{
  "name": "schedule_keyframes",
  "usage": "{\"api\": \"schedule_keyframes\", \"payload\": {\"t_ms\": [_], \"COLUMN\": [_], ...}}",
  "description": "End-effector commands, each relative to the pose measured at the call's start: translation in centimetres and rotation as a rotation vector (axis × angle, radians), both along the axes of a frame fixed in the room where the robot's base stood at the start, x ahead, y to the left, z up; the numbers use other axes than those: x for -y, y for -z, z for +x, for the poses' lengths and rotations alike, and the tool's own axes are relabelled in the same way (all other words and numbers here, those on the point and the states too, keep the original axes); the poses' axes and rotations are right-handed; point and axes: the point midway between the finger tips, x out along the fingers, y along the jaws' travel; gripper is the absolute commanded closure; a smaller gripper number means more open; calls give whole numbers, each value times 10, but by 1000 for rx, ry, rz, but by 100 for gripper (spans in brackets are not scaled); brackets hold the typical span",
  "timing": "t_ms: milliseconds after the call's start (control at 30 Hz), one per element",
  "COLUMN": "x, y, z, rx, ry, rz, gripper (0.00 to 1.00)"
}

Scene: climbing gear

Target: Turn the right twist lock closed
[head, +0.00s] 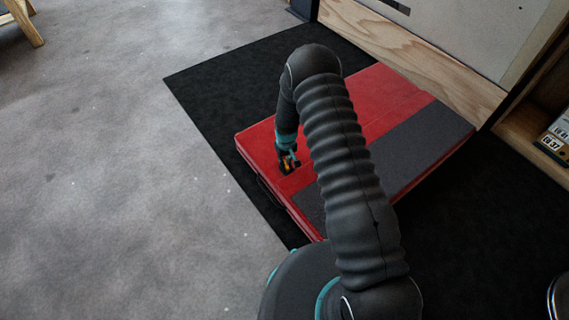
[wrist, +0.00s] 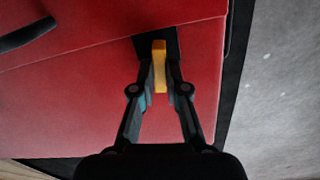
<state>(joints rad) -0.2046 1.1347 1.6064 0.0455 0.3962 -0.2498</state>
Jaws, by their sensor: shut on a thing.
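A yellow twist lock (wrist: 159,62) shows in the wrist view, between the fingers of my gripper (wrist: 162,70). A black square base (wrist: 170,38) lies behind it on the red pad (wrist: 80,97). My gripper is shut on the yellow piece. In the head view my gripper (head: 289,166) reaches down to the top of the red pad (head: 378,92), near its left front edge. A little yellow shows there between the fingers. My arm hides the middle of the pad and anything behind it.
The pad has a grey panel (head: 432,140) and lies on a black mat (head: 212,84). A wooden-edged wall (head: 415,59) stands behind it. A shelf (head: 517,128) with boxes is at the right. Grey floor (head: 95,175) is open at the left.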

Motion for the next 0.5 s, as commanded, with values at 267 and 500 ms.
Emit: {"api": "schedule_keyframes", "payload": {"t_ms": [267,500], "x": [0,0], "y": [4,3], "z": [0,0], "rx": [0,1], "ry": [252,481], "rz": [0,0], "gripper": [100,100]}}
